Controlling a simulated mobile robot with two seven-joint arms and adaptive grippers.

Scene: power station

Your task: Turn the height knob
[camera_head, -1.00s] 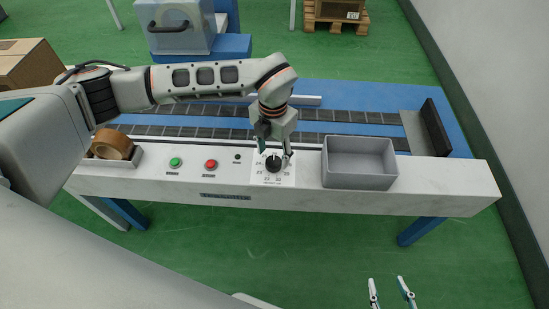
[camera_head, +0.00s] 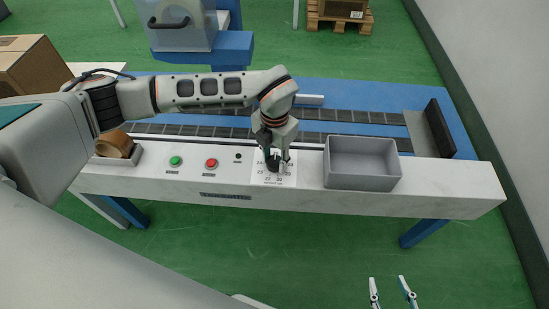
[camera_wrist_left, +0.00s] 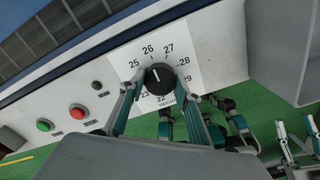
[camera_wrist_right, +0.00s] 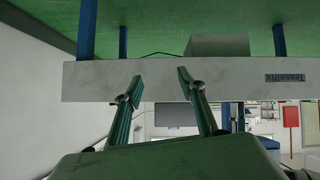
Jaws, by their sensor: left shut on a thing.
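The black round height knob (camera_head: 273,164) sits on a white dial plate on the front of the conveyor. In the left wrist view the knob (camera_wrist_left: 159,77) has numbers around it, 22 to 29 readable. Its light pointer line leans up and slightly left, toward about 26. My left gripper (camera_head: 277,159) reaches down from above with its fingers on either side of the knob, shut on it; the fingers (camera_wrist_left: 157,88) also show there. My right gripper (camera_head: 390,279) is open and empty, in front of the conveyor. Its spread fingers (camera_wrist_right: 160,80) fill the right wrist view.
A green button (camera_head: 176,161) and a red button (camera_head: 211,163) lie left of the dial. A grey open bin (camera_head: 361,184) stands right of it. A tape roll (camera_head: 114,145) rests at the left end. The belt (camera_head: 340,141) runs behind. Green floor is clear in front.

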